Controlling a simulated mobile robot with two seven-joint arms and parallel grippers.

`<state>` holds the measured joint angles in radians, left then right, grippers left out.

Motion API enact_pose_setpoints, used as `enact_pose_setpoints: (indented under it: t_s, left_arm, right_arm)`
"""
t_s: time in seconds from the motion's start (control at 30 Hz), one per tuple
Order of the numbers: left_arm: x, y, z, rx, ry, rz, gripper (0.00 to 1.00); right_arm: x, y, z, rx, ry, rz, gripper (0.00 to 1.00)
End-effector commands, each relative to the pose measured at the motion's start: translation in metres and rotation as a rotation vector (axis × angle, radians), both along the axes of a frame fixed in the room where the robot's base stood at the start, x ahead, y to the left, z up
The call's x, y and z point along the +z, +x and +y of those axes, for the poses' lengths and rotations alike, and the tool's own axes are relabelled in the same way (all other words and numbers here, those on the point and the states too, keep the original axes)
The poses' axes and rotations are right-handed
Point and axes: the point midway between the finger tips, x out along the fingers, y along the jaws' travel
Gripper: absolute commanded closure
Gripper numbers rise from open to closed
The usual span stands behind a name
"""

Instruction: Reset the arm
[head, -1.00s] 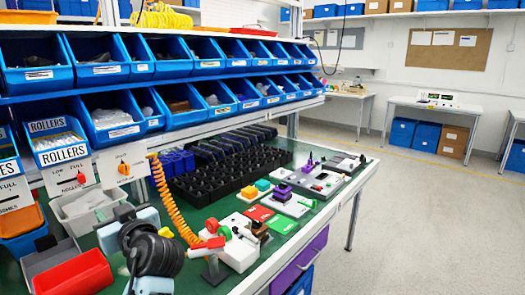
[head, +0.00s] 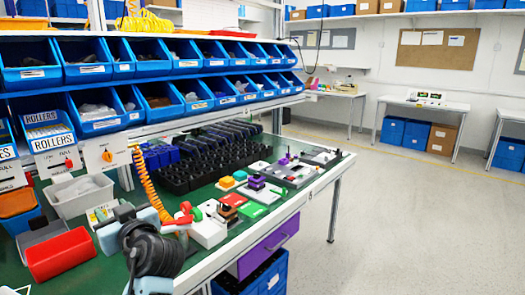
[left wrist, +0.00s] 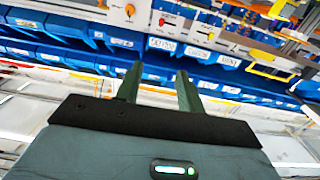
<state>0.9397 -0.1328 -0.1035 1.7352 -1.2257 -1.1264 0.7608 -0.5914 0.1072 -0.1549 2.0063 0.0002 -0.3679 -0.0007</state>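In the head view, my left arm (head: 150,250) reaches up from the bottom edge. I cannot make out its fingertips there. In the left wrist view, my left gripper (left wrist: 160,88) has two green fingers standing apart with nothing between them. Beyond the fingers are blue bins, out of contact. A white switch panel with an orange rotary knob (head: 107,156) hangs below the shelf, beside a panel with a red knob (head: 69,163). The orange knob (left wrist: 129,10) and red knob (left wrist: 162,20) also show in the left wrist view. My right gripper is not in view.
Blue bins (head: 95,67) line the shelf above the green workbench (head: 205,190). A red bin (head: 62,254) and a grey bin (head: 80,195) stand at the near left. A coiled orange hose (head: 148,185) hangs by the panels. The floor (head: 400,230) at the right is clear.

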Motion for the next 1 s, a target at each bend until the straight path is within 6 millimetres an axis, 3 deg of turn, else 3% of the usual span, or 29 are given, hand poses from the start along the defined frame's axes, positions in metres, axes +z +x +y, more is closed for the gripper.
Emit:
enact_pose_setpoints:
  t_s: [0.27,0.47,0.7,0.87,1.0]
  left_arm:
    - [-0.077,-0.010,-0.010,-0.139,0.017,0.164,0.62]
    - [-0.150,-0.034,-0.024,-0.284,0.019,0.310,0.62]
    - [-0.253,-0.103,-0.048,-0.509,-0.009,0.502,0.62]
    - [-0.306,-0.165,-0.066,-0.650,-0.049,0.599,0.62]
    - [-0.341,-0.227,-0.081,-0.763,-0.095,0.665,0.62]
  right_arm:
    - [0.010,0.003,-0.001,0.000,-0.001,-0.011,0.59]
    - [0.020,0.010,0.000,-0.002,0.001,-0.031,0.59]
    - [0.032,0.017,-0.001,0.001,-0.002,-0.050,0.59]
    - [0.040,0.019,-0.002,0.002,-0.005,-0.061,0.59]
    - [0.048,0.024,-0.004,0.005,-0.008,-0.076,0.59]
